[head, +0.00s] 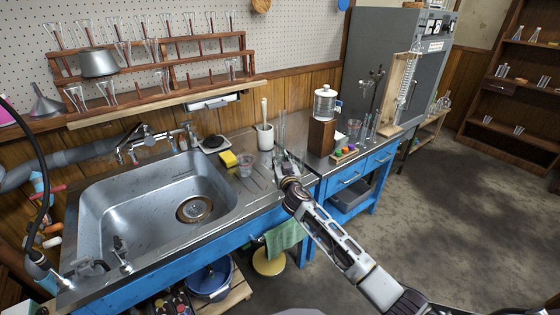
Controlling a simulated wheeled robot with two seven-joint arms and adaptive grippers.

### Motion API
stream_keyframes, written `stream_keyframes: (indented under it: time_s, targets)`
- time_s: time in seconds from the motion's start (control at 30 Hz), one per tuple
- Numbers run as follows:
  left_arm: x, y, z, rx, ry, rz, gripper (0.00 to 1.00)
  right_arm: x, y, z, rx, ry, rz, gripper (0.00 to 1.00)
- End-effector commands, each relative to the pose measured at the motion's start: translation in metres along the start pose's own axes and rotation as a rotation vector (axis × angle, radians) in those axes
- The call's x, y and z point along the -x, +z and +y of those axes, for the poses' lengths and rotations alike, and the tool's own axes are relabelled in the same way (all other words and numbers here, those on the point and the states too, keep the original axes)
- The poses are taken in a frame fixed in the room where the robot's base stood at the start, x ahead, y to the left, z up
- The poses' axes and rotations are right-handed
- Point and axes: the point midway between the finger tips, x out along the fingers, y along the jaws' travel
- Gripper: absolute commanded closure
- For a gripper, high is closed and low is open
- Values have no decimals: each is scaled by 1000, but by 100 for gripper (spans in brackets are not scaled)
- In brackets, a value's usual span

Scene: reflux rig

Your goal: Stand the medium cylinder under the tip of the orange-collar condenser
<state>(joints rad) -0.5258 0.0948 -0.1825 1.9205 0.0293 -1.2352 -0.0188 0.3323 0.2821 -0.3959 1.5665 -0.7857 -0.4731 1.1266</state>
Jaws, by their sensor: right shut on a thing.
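My right gripper (289,168) is over the counter at the right of the sink, its arm coming in from the lower right. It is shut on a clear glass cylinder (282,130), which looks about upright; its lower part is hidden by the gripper. I cannot tell its size class or whether its base touches the counter. A glass condenser (407,82) hangs upright on a wooden stand (396,108) at the back right. Its collar colour and tip are too small to tell. My left gripper is not in view.
A wooden block with a clear vessel (325,103), a tray of coloured pieces (345,152) and more glassware (368,126) crowd the right counter.

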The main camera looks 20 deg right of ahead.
Motion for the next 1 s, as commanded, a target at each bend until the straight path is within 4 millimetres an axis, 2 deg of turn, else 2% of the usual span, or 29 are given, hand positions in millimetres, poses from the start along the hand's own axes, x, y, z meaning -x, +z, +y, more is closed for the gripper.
stream_keyframes:
  time_s: [0.5,1.0]
  targets:
    - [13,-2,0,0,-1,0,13,0,-20,0,-2,0,1,96]
    - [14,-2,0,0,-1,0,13,0,-20,0,-1,0,1,96]
